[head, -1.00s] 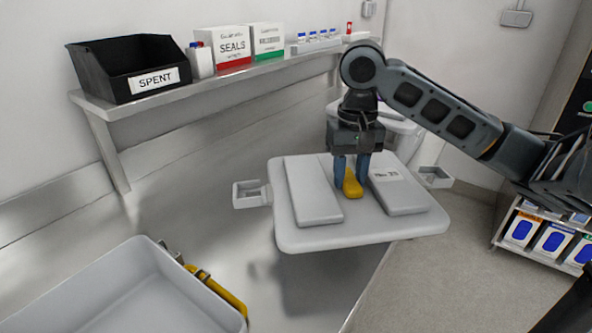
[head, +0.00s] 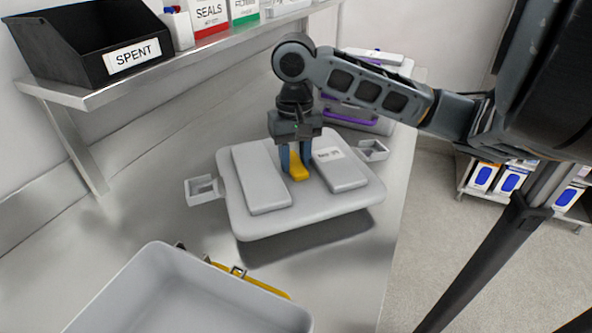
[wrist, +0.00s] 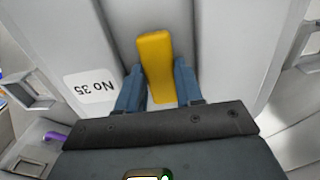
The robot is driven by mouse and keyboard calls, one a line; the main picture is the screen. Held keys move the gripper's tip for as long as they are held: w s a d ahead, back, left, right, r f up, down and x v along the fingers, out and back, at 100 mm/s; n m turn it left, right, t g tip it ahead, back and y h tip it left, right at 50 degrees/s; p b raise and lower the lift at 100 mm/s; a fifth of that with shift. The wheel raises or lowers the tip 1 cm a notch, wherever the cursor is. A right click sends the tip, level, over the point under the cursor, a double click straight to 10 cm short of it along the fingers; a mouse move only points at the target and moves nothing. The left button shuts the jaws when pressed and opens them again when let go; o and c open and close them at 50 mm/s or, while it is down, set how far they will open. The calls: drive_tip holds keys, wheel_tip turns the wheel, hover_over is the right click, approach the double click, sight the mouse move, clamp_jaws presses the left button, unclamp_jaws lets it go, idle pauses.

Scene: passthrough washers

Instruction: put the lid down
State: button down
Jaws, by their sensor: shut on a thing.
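The lid (head: 253,222) is a flat light-grey plate with two raised pads, a label, square loops at its sides and a yellow handle (head: 298,171) in the middle. My gripper (head: 296,163) is shut on the yellow handle from above. The lid is held level above the steel bench (head: 330,285), with its shadow on the bench below. In the wrist view the handle (wrist: 156,65) stands between the blue fingers, and the label reading "No 35" (wrist: 91,87) lies beside it. The lid's underside is hidden.
A grey case with purple parts (head: 350,115) stands behind the lid. A shelf holds a black SPENT bin (head: 90,50) and boxes. Bare bench lies under the lid.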

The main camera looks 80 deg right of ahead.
sight(295, 162)
drive_tip(key=shift+f, duration=2)
drive_tip(key=shift+f, duration=0.15)
drive_tip(key=c, duration=0.7)
unclamp_jaws()
drive_tip(key=shift+c, duration=0.2)
wheel_tip(295, 162, up, 12)
drive_tip(key=shift+r+p, duration=0.15)
drive_tip(key=shift+p, duration=0.25)
drive_tip(key=shift+s, duration=0.1)
